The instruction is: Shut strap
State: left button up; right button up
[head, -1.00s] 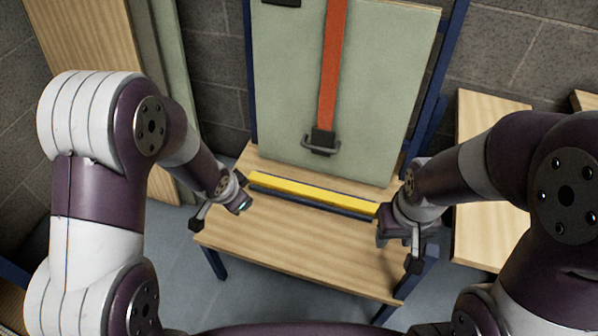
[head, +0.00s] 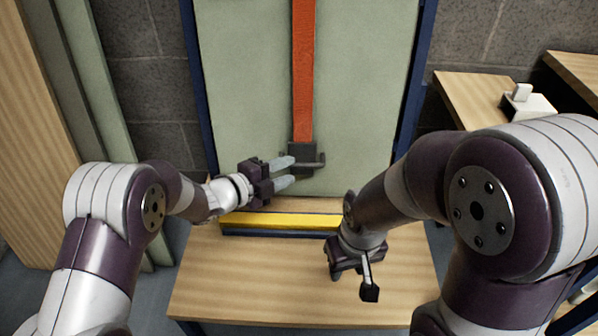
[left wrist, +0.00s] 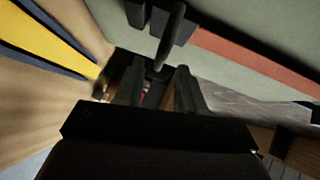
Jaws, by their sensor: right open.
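The orange strap (head: 304,75) hangs straight down the front of the pale green panel (head: 365,100). A dark buckle (head: 301,152) with a grey bar handle (head: 321,162) is at its lower end. My left gripper (head: 291,172) is open at the buckle's lower left, its fingers pointing right towards the handle. In the left wrist view the handle (left wrist: 170,38) shows just beyond the gap between the fingertips (left wrist: 157,75); whether they touch it I cannot tell. My right gripper (head: 352,283) is open and empty above the bench, away from the strap.
A yellow bar with dark blue edging (head: 280,220) runs along the back of the wooden bench (head: 270,275), below the panel. Blue posts (head: 415,90) flank the panel. A side table (head: 470,95) with a white object (head: 527,104) stands at right. The bench's front is clear.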

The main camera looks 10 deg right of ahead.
aim_at(299, 165)
pick_arm(q)
jog(key=b+x, duration=0.1)
jog(key=x, duration=0.3)
jog(key=shift+w+d+f+b, duration=0.15)
jog(key=shift+d+f+b, duration=0.05)
jog(key=shift+d+b, duration=0.1)
jog(key=shift+w+d, duration=0.15)
jog(key=shift+d, duration=0.1)
grip_shut()
jog(key=w+r+p, duration=0.2)
jog(key=r+p, duration=1.7)
jog(key=r, duration=0.3)
jog(key=w+d+r+p, duration=0.1)
jog(key=w+r+p, duration=0.2)
jog(key=r+p, duration=1.6)
notch_tip(299, 165, up, 4)
jog(key=shift+w+d+r, duration=0.2)
jog(key=shift+d, duration=0.05)
jog(key=shift+r, duration=0.1)
